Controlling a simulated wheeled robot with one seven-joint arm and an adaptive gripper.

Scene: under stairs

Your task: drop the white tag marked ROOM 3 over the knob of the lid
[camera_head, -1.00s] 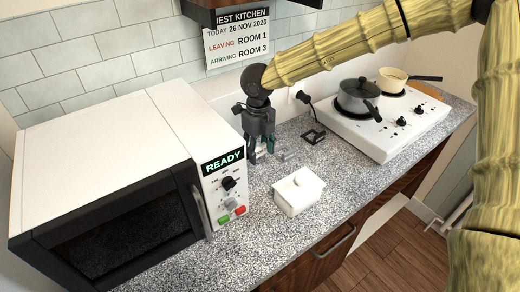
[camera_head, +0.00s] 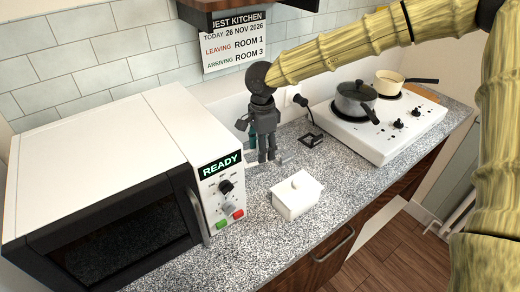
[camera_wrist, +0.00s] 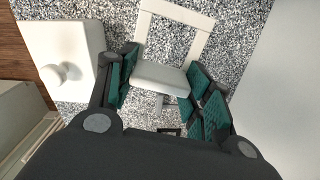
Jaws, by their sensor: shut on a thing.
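My gripper (camera_head: 267,157) points down over the counter, behind and left of the white box. In the wrist view its teal-padded fingers are shut on the solid end of a white tag (camera_wrist: 160,77), whose open square frame extends away from the fingers. No lettering on the tag is readable. In the head view the tag is mostly hidden by the fingers. The white box's lid (camera_head: 304,194) bears a small round knob (camera_head: 296,184). The knob (camera_wrist: 56,76) also shows at the left of the wrist view, apart from the tag and bare.
A microwave (camera_head: 108,170) stands close on the left. A white hob (camera_head: 385,128) with a grey pot (camera_head: 355,100) and a cream pan (camera_head: 391,82) is on the right. A small grey item (camera_head: 286,159) lies beside the gripper. The speckled counter (camera_head: 262,238) is clear in front.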

